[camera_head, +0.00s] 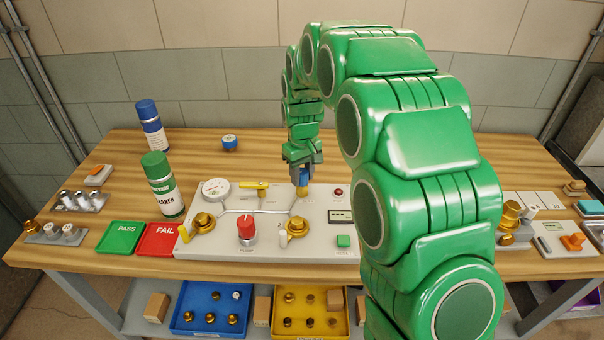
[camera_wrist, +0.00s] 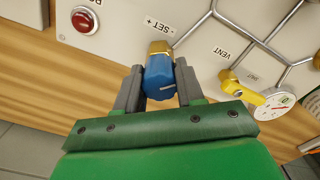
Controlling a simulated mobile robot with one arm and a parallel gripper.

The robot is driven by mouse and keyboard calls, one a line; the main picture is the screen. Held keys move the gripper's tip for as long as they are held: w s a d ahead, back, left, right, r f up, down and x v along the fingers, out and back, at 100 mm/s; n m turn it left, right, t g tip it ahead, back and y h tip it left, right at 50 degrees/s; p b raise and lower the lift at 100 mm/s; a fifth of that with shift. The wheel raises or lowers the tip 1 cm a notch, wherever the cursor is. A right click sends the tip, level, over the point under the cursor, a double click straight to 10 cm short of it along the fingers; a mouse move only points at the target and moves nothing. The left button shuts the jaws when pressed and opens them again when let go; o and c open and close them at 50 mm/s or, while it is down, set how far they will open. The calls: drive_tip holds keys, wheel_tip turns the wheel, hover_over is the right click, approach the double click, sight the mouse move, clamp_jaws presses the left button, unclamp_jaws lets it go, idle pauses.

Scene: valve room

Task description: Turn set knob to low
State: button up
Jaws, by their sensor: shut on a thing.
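The set knob (camera_wrist: 160,78) is blue with a brass base, mounted on the pale panel (camera_wrist: 110,50) beside the printed "- SET +" label. In the head view my gripper (camera_head: 300,172) reaches down from above.
The panel also carries a gauge (camera_head: 215,190), a yellow vent handle (camera_head: 255,187), a red pump knob (camera_head: 246,228), brass fittings and a red lamp (camera_wrist: 85,19). A cleaner can (camera_head: 164,186) and a blue can (camera_head: 152,126) stand to the left. The wooden table behind the panel is mostly clear.

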sight(302, 171)
drive_tip(key=n, duration=0.7)
idle(0.6)
drive_tip(key=o, duration=1)
drive_tip(key=shift+o, duration=0.2)
wheel_tip(302, 171, up, 8)
drive_tip(key=shift+f, duration=0.1)
